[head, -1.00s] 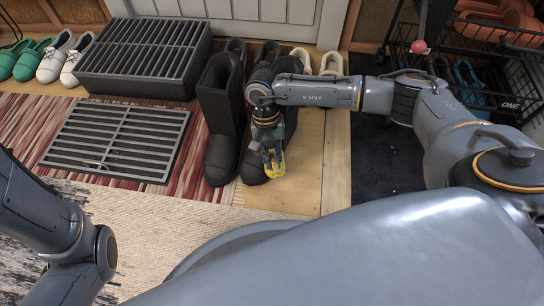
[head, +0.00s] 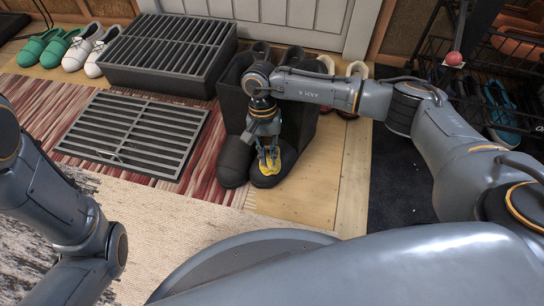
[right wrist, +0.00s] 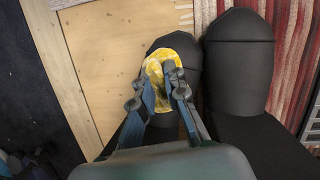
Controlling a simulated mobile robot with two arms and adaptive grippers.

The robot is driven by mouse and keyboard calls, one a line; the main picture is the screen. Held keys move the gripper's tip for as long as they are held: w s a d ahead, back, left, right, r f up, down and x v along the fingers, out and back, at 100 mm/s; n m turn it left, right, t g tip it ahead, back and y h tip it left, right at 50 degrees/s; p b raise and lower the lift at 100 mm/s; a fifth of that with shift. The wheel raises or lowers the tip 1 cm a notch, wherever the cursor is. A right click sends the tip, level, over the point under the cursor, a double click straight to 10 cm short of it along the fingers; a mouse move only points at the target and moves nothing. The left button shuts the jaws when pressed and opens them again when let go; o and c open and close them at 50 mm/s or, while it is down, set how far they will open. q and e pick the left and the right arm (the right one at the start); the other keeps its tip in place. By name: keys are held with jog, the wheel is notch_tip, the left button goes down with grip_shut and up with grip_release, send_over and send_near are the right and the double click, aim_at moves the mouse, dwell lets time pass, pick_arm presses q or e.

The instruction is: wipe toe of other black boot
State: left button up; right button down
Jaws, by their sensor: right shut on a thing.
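A pair of tall black boots stands upright in the middle of the head view. The left boot (head: 234,158) shows its toe bare. My right gripper (head: 268,158) is over the toe of the right boot (head: 266,180), pointing down. It is shut on a yellow cloth (head: 271,164), which lies against or just over that toe; the exact contact is hard to tell. In the right wrist view the yellow cloth (right wrist: 168,62) covers part of the right boot's toe (right wrist: 187,44), with the other boot (right wrist: 240,60) beside it. My left gripper is out of view.
A dark slatted box (head: 170,55) stands behind a floor grate (head: 130,133) on a striped rug. Green shoes (head: 53,49) and white shoes (head: 92,48) are at the back left. A black wire rack (head: 505,90) stands at the right. Bare wood floor (head: 310,190) lies right of the boots.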

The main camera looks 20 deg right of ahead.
jog(key=shift+s+a+r+p, duration=0.15)
jog(key=shift+s+r+p, duration=0.05)
jog(key=shift+r+p, duration=0.7)
jog(key=shift+s+a+r+p, duration=0.15)
jog(key=shift+r+p, duration=0.5)
jog(key=shift+r, duration=0.4)
jog(key=shift+s+a+r+p, duration=0.1)
jog(key=shift+s+r+p, duration=0.1)
jog(key=shift+r+p, duration=0.7)
jog(key=shift+r, duration=0.1)
jog(key=shift+s+a+r+p, duration=0.1)
jog(key=shift+a+r+p, duration=0.05)
jog(key=shift+r+p, duration=0.55)
jog(key=shift+s+a+r+p, duration=0.1)
jog(key=shift+r+p, duration=0.25)
jog(key=shift+r, duration=0.5)
jog(key=shift+f, duration=0.1)
